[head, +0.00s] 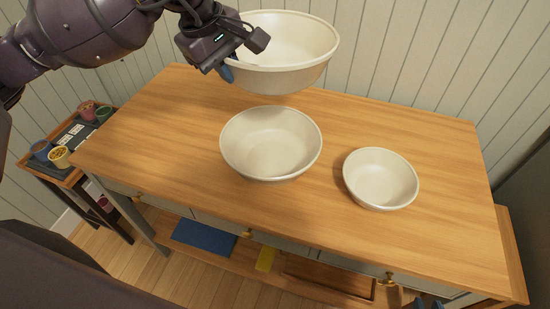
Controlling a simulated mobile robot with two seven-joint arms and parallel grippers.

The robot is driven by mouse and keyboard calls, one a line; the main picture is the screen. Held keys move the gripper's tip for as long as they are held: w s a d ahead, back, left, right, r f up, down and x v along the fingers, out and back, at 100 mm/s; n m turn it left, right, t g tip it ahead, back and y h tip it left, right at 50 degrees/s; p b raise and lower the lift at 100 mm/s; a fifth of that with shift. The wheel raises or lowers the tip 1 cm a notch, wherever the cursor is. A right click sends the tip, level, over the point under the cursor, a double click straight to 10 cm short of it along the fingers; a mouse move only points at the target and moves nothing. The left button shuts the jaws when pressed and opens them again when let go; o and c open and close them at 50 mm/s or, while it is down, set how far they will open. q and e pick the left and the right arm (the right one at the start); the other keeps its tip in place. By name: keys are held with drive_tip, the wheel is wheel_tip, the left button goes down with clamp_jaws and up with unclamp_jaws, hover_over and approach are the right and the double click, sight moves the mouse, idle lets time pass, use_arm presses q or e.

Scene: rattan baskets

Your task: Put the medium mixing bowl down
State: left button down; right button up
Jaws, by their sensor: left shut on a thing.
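My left gripper (232,68) is shut on the rim of a white mixing bowl (285,80) at the back of the table. This bowl is upright, looks empty and appears raised above the tabletop. A second white bowl (270,172) stands upright on the table just in front of it. A smaller white bowl (380,197) stands to the right. The held bowl looks the largest, but its height makes sizes hard to compare. My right gripper (428,302) shows only as two blue fingertips, apart and empty, at the bottom edge.
The wooden table (440,135) has free room at its left, back right and front. A panelled wall (410,50) is close behind. A low side table with several small pots (59,156) stands at the left. A lower shelf holds a blue item (204,237).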

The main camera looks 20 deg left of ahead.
use_arm(q)
drive_tip(key=shift+a+f+n, duration=0.1)
drive_tip(key=shift+f+n, duration=0.1)
drive_tip(key=shift+n, duration=0.1)
wheel_tip(320, 180, down, 19)
drive_tip(key=shift+f, duration=0.2)
use_arm(e)
drive_tip(key=shift+s+d, duration=0.1)
drive_tip(key=shift+s, duration=0.25)
idle(0.3)
use_arm(q)
drive_tip(key=shift+f, duration=0.35)
use_arm(e)
drive_tip(key=shift+w+f, duration=0.15)
drive_tip(key=shift+w, duration=0.3)
use_arm(q)
drive_tip(key=shift+f+b, duration=0.1)
drive_tip(key=shift+b, duration=0.25)
use_arm(e)
drive_tip(key=shift+f, duration=0.2)
